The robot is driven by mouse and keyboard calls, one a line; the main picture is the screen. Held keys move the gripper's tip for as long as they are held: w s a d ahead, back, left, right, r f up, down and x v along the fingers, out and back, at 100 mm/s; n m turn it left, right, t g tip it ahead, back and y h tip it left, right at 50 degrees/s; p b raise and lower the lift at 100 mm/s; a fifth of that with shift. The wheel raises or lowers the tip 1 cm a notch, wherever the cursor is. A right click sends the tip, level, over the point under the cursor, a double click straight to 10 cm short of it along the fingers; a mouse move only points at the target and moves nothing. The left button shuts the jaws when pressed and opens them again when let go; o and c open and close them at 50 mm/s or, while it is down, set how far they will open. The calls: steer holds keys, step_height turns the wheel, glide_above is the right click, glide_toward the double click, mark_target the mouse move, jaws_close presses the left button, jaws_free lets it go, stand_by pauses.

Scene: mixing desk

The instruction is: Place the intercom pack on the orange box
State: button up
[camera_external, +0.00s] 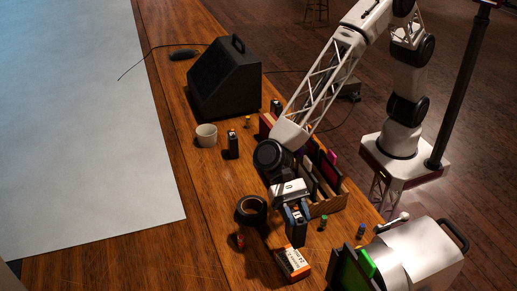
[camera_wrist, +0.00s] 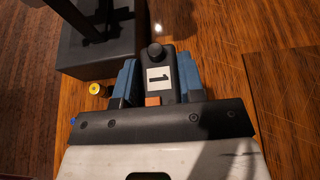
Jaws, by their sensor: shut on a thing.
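My gripper (camera_external: 296,212) is shut on the intercom pack (camera_external: 297,234), a dark block, near the front of the wooden desk. In the wrist view the blue fingers of my gripper (camera_wrist: 157,88) stand on both sides of the pack (camera_wrist: 158,68), which has a round black knob and a white label with a "1". The orange box (camera_external: 292,263), with a white printed panel, lies on the desk just below the pack in the external view. I cannot tell the gap between them. A small orange patch shows by the pack in the wrist view; its source is unclear.
A roll of black tape (camera_external: 251,209) and a small red item (camera_external: 240,240) lie left of the orange box. A sorter (camera_external: 330,200) stands behind my gripper. Another dark pack (camera_external: 232,145) and a cup (camera_external: 206,135) stand farther back. Small batteries (camera_external: 323,222) stand at right.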

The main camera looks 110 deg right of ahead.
mark_target(300, 242)
steer(key=shift+f, duration=2.8)
steer(key=shift+f, duration=1.85)
steer(key=shift+f, duration=0.15)
steer(key=o, duration=1.1)
steer(key=v, duration=1.2)
steer(key=shift+d, duration=0.1)
